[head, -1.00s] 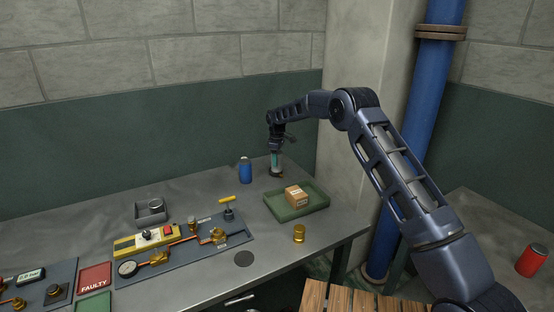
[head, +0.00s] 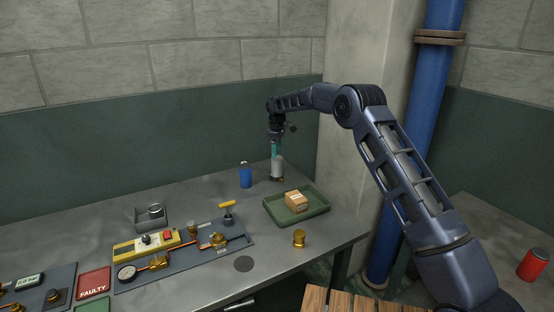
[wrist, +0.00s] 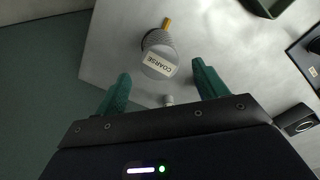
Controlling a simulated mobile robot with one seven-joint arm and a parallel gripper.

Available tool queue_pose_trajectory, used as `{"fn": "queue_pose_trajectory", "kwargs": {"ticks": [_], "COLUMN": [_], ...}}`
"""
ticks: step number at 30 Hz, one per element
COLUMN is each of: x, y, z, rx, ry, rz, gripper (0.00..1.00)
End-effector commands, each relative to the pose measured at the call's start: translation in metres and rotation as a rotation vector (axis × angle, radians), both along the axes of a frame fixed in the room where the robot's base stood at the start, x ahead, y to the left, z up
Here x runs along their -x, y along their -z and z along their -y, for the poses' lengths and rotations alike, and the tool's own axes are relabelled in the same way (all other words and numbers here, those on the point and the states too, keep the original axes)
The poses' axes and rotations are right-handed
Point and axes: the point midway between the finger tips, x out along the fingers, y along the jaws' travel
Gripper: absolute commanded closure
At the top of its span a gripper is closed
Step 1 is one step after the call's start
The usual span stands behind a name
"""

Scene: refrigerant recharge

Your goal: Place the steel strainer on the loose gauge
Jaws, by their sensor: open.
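In the head view the strainer (head: 277,168) is under my gripper at the back of the bench. My gripper (wrist: 161,71) has its two green fingers apart, with nothing held. In the head view my gripper (head: 275,149) points down just above the strainer. A round dial gauge (head: 126,272) sits on the dark panel at the left; I cannot tell whether it is the loose one.
A blue can (head: 245,175) stands just left of the strainer. A green tray (head: 273,214) with a cardboard box (head: 296,201) lies in front. A brass fitting (head: 299,238) stands near the edge.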

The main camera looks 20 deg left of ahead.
Motion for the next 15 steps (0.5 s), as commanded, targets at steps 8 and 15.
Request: {"fn": "queue_pose_trajectory", "kwargs": {"ticks": [8,15], "x": [0.000,0.000], "y": [-0.038,-0.046], "z": [0.000,0.000], "rx": [0.000,0.001], "ry": [0.000,0.000], "rz": [0.001,0.000], "gripper": [0.28,0.28]}}
